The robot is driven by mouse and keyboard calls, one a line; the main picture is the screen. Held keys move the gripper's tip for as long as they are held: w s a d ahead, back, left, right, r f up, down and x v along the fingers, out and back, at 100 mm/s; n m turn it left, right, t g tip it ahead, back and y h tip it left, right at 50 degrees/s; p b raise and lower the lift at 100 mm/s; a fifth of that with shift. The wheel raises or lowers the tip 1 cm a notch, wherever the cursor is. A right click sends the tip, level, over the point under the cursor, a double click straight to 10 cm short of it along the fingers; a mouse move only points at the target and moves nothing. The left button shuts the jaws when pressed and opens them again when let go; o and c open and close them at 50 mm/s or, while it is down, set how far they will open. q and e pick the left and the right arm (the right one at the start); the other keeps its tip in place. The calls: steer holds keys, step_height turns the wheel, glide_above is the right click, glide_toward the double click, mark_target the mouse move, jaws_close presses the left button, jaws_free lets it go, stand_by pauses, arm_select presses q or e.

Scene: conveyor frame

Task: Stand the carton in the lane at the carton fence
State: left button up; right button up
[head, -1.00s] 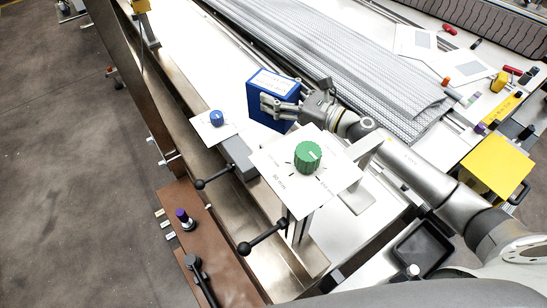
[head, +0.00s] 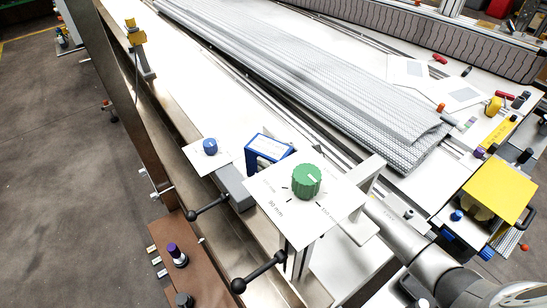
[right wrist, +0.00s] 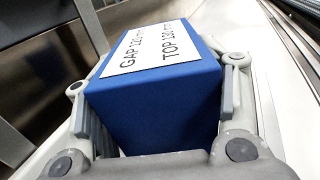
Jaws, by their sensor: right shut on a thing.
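The blue carton (head: 257,163) has a white label on top and stands roughly upright over the white lane (head: 185,90). The green-knob plate (head: 335,205) hides its lower right part in the head view. In the right wrist view, the carton (right wrist: 160,105) fills the middle, its label partly readable as GAP 120 and TOP 130. My right gripper (right wrist: 155,95) is shut on it, with a finger on each side. In the head view the gripper is mostly hidden behind the plate. I cannot tell whether the carton touches the lane floor. My left gripper is not in view.
A metal side rail (head: 150,120) runs along the lane's left. A blue knob (head: 210,146) on a white plate stands close left of the carton, by a grey block (head: 236,188). Black ball-ended levers (head: 262,270) jut out nearby. Stacked grey ribbed sheets (head: 310,70) lie to the right.

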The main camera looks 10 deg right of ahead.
steer(key=shift+f, duration=0.15)
steer(key=o, duration=1)
steer(key=b+v, duration=0.2)
steer(key=v, duration=0.8)
steer(key=shift+s+d, duration=0.2)
steer(key=shift+s, duration=0.05)
steer(key=shift+s+d, duration=0.5)
